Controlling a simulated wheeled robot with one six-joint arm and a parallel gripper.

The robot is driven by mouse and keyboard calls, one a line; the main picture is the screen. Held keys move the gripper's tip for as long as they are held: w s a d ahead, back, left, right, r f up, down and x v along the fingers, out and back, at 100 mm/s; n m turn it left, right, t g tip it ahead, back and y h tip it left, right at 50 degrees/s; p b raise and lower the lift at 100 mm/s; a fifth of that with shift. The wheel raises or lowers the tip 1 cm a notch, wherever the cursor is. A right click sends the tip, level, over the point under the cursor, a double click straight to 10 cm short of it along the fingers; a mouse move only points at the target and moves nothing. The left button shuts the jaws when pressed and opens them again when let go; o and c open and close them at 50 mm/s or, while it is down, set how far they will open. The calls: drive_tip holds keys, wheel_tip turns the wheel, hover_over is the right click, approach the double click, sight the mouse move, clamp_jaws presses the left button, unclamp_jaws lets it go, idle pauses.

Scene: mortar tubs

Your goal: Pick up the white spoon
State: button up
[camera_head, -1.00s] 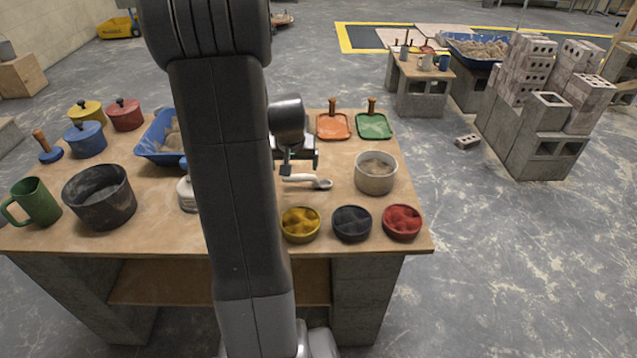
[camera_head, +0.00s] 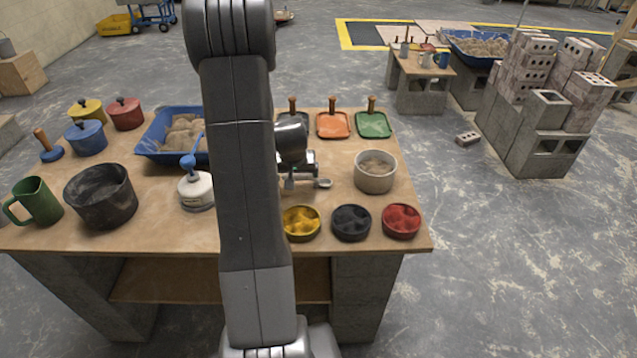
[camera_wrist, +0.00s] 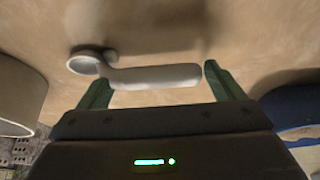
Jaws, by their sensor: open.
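The white spoon (camera_wrist: 155,77) lies on the wooden table. In the wrist view its round bowl is at the left and its thick handle points right. In the head view only its bowl end (camera_head: 324,183) shows clearly, as my gripper (camera_head: 290,180) hides the rest. In the wrist view my gripper (camera_wrist: 153,86) is open and empty of any firm hold. One finger is near the spoon's neck and the other is just past the handle's end. The handle lies between or just beyond the fingertips; I cannot tell whether they touch it.
A beige pot (camera_head: 375,178) stands right of the spoon. Yellow (camera_head: 300,236), black (camera_head: 351,236) and red (camera_head: 401,234) bowls line the front edge. Orange (camera_head: 333,125) and green (camera_head: 373,125) trowel-like tools lie behind.

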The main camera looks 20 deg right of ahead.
drive_tip(key=shift+c, duration=0.2)
drive_tip(key=c, duration=1.3)
